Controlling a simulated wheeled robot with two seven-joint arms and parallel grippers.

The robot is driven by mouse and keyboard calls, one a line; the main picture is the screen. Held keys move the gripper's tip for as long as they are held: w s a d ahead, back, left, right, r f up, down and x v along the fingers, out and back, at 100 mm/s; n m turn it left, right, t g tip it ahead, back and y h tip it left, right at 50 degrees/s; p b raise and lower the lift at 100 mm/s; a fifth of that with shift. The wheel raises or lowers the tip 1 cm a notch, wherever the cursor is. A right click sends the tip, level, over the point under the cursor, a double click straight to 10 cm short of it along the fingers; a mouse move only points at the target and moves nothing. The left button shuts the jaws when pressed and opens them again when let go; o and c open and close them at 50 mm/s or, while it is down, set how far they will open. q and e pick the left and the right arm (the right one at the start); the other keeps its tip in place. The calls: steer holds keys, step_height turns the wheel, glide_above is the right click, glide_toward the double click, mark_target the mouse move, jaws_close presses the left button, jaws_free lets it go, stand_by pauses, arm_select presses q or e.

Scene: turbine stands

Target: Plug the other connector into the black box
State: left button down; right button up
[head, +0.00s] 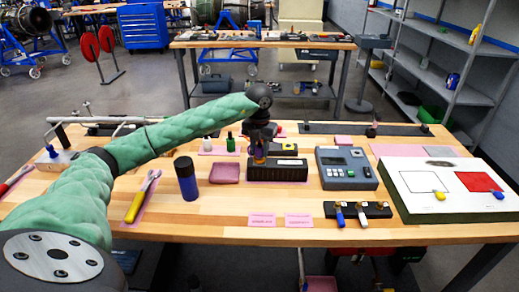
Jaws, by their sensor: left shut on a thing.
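The black box (285,173) sits on a pink mat near the middle of the wooden workbench. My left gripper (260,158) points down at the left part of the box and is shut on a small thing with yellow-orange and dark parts. The gripper hides most of that thing; I cannot tell whether it is seated in the box or just above or behind it. Two small connector-like pieces, one with a blue handle (340,219) and one with a pale and orange handle (362,220), stand at a black strip (378,210). My right gripper is not in view.
A grey keypad device (346,170) stands right of the box, and a white panel (448,180) lies farther right. The front middle of the bench is mostly clear.

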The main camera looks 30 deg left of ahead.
mark_target(260, 146)
arm_select(q)
steer(key=shift+s+d+f, duration=0.15)
steer(key=shift+s+f, duration=0.05)
steer(key=shift+f, duration=0.4)
steer(key=c, duration=1.2)
jaws_free()
steer(key=shift+o, duration=1)
steer(key=shift+w, duration=0.1)
steer(key=shift+o, duration=0.9)
steer(key=shift+r, duration=0.1)
steer(key=shift+w+a, duration=0.15)
steer(key=shift+a, duration=0.1)
steer(key=shift+r, duration=0.15)
steer(key=shift+d+r+p, duration=0.1)
steer(key=shift+r+p, duration=1.1)
steer(key=shift+r, duration=2.35)
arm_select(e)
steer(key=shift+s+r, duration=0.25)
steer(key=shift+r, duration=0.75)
